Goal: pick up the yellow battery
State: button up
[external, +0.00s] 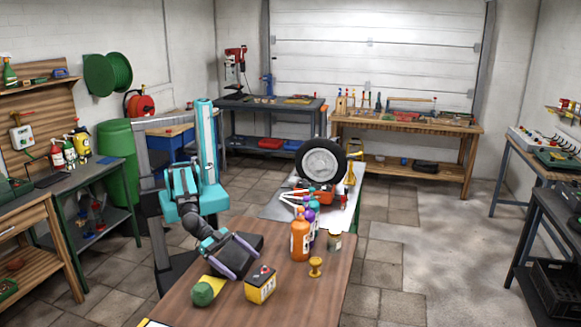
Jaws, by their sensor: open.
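The yellow battery (260,285) is a box with a dark top and a red spot on it. It stands upright on the brown wooden table (300,310) near the front. My gripper (246,265) is low over the table, just behind and to the left of the battery. Its two purple fingers are spread apart and point toward the battery's side. A dark shape shows between the fingers, and I cannot tell what it is. The fingers look apart from the battery, though the exact gap is hard to judge.
A green and yellow rounded item (205,291) lies left of the battery. An orange bottle (300,240), a small yellow cup-shaped item (315,267) and a jar (335,240) stand to the right. A wheel (321,163) stands behind. The table's front right is bare.

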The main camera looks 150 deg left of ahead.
aim_at(257, 273)
jog(key=shift+x, duration=0.8)
jog(key=shift+p+x, duration=0.85)
jog(key=shift+x, duration=1.8)
jog(key=shift+s+a, duration=0.1)
jog(key=shift+r, duration=0.1)
jog(key=c, duration=1.9)
jog(key=shift+r, duration=0.1)
jog(key=shift+r+b, duration=0.45)
jog(key=shift+r, duration=4.5)
